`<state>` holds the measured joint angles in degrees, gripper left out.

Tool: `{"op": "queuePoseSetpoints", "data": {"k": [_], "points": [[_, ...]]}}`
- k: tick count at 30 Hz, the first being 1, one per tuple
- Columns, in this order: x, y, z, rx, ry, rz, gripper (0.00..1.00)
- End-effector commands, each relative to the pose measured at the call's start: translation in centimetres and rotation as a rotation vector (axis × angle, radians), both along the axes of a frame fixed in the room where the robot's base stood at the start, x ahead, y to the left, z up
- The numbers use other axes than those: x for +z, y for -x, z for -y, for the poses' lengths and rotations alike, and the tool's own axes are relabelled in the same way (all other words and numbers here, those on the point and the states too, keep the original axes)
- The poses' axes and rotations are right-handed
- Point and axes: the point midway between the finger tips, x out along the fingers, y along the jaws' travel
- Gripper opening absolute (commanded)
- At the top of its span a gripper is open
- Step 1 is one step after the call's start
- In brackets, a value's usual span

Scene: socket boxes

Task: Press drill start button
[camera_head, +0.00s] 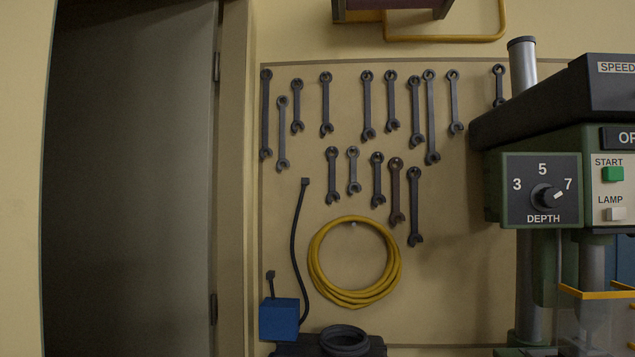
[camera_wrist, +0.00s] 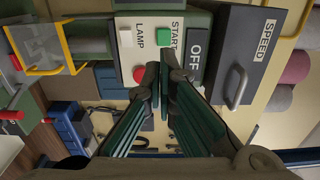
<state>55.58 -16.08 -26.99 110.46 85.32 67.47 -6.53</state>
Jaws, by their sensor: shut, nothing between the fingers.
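The drill press (camera_head: 540,136) stands at the right edge of the head view, partly cut off. Its green START button (camera_head: 613,174) is on a pale panel, above the white LAMP switch (camera_head: 616,214). In the wrist view the panel appears turned sideways, with the green START button (camera_wrist: 163,36), the white LAMP switch (camera_wrist: 126,38) and a red button (camera_wrist: 139,74). My gripper (camera_wrist: 163,66) is shut and empty, its fingertips pointing at the panel just below the green button in the picture. I cannot tell whether the tips touch the panel. My gripper is not in the head view.
A DEPTH dial (camera_head: 545,196) sits left of the START panel. A yellow-framed clear guard (camera_wrist: 45,48) projects from the drill at the left of the wrist view. Wrenches and a yellow hose coil (camera_head: 354,262) hang on the wall board. A dark door (camera_head: 130,180) is at left.

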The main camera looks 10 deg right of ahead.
Motion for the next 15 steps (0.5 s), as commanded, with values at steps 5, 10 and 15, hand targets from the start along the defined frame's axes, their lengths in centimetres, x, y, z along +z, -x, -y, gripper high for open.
{"op": "queuePoseSetpoints", "data": {"k": [5, 10, 15], "points": [[0.0, -1.9, 0.4, 0.002, -0.001, -0.003, 0.0], [-0.1, -5.0, 1.2, 0.002, -0.003, -0.003, 0.0], [0.0, -8.3, 2.0, 0.003, -0.002, -0.003, 0.0]]}}
